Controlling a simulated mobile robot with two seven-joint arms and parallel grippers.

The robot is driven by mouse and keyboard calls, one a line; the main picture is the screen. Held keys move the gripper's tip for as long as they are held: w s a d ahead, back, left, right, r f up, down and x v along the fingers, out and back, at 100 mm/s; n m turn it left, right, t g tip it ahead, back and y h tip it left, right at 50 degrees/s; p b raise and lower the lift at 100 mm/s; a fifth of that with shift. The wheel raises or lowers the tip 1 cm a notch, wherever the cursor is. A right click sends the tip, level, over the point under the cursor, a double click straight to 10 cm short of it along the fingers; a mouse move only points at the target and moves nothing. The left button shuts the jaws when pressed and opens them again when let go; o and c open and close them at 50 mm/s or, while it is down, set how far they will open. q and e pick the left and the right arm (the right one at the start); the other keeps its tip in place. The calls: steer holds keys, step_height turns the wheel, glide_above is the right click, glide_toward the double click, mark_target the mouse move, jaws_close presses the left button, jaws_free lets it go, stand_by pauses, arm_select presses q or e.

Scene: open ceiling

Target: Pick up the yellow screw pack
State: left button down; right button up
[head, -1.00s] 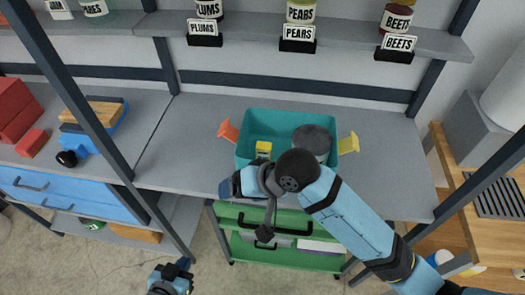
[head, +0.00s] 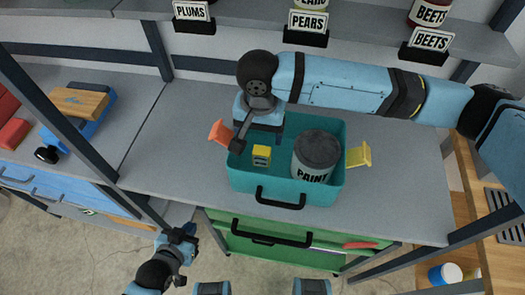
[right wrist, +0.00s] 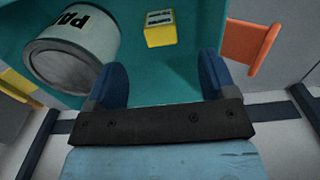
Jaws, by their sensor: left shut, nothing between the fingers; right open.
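The small yellow screw pack (head: 262,156) with a pale label stands inside the teal box (head: 285,197), left of the grey paint can (head: 315,155). The pack also shows in the right wrist view (right wrist: 160,28), beyond and between the finger tips. My right gripper (head: 262,124) is over the back wall of the box, behind the pack, open and empty. Its blue fingers show in the right wrist view (right wrist: 164,78), apart from the pack. My left gripper (head: 176,236) is low in front of the bench, shut and empty.
The grey bench (head: 185,150) is clear left of the box. A shelf with labelled jars (head: 350,30) runs above the back.

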mark_target(261, 155)
step_height(261, 155, down, 11)
steer(key=shift+f, duration=0.15)
stand_by(0.4)
steer(key=shift+s, duration=0.1)
steer(key=c, duration=1)
